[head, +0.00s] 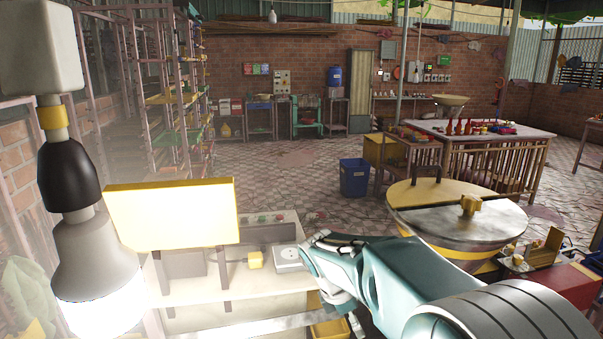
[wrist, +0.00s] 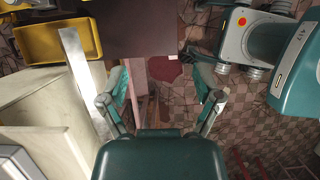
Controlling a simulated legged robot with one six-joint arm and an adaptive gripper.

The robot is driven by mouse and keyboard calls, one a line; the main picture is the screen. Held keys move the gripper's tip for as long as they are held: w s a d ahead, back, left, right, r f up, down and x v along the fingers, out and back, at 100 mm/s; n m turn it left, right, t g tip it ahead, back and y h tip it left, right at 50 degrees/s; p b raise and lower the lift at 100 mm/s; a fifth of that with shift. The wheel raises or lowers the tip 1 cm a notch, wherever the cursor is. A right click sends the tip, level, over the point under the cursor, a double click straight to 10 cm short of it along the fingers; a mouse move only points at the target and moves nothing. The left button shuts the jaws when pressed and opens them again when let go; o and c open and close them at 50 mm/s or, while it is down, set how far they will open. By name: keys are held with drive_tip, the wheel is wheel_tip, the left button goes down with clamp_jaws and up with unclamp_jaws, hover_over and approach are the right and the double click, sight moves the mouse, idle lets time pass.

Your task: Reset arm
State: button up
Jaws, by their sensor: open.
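My arm reaches in from the lower right of the head view. My gripper (head: 322,278) is beside the right end of a pale workbench (head: 275,300). In the wrist view my gripper (wrist: 163,92) has its two teal fingers spread wide. Nothing is between them. Below the gap I see the tiled floor and a pinkish strip. My own body shows at the upper right of the wrist view.
A lit bulb (head: 95,265) hangs close at the left. A yellow panel (head: 172,215) stands over the bench. A yellow crate (wrist: 55,35) lies upper left. Open floor (head: 300,165) lies beyond.

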drive_tip(key=s+d+r+m+t+y, duration=0.2)
drive_tip(key=s+r+m, duration=0.1)
drive_tip(key=s+m, duration=0.7)
drive_tip(key=s+d+r+m+t+y, duration=0.2)
drive_tip(key=s+r+m, duration=0.2)
drive_tip(key=s+m, duration=0.6)
drive_tip(key=s, duration=0.3)
drive_tip(key=shift+d+t, duration=0.35)
drive_tip(key=shift+t, duration=0.05)
drive_tip(key=shift+w+r, duration=0.15)
